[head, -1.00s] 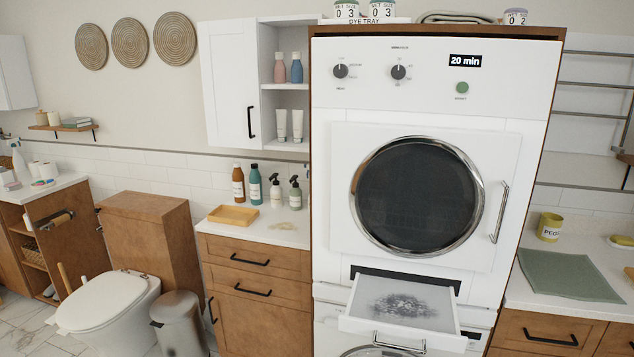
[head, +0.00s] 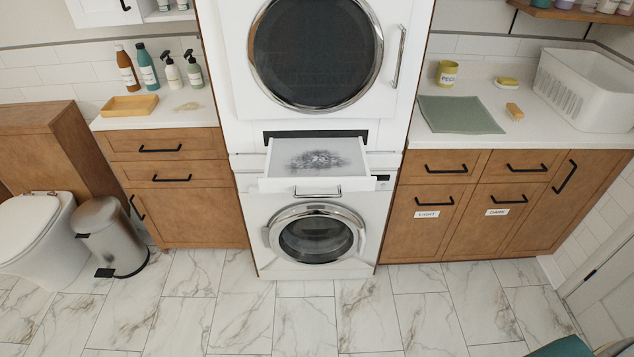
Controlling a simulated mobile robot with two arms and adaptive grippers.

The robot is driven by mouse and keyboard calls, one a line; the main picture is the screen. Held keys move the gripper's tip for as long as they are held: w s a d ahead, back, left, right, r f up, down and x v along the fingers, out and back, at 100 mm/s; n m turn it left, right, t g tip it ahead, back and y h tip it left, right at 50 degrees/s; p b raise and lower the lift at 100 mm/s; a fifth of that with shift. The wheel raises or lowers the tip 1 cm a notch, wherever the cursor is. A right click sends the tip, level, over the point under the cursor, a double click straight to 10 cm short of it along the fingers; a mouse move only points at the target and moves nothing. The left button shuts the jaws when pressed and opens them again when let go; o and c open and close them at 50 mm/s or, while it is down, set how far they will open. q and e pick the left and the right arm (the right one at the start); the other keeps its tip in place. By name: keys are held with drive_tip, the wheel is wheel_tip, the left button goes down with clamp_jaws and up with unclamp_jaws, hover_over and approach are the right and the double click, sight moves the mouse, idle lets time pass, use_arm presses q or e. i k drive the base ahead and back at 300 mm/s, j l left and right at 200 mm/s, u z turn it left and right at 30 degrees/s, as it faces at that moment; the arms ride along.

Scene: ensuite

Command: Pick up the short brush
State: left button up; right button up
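A small tan wooden piece (head: 514,111) lies on the right counter, to the right of the green mat. It may be the short brush, but it is too small to tell for sure. Nothing touches it. Neither of my grippers shows in the head view.
The dryer's lint drawer (head: 345,158) stands out above the washer (head: 317,238), with grey lint on it. The right counter also holds a green mat (head: 457,114), a yellow pot (head: 447,73), a yellow sponge on a dish (head: 508,83) and a white basket (head: 584,90). The marble floor (head: 300,315) in front is clear.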

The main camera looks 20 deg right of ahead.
sight(513, 111)
drive_tip(key=z, duration=1.65)
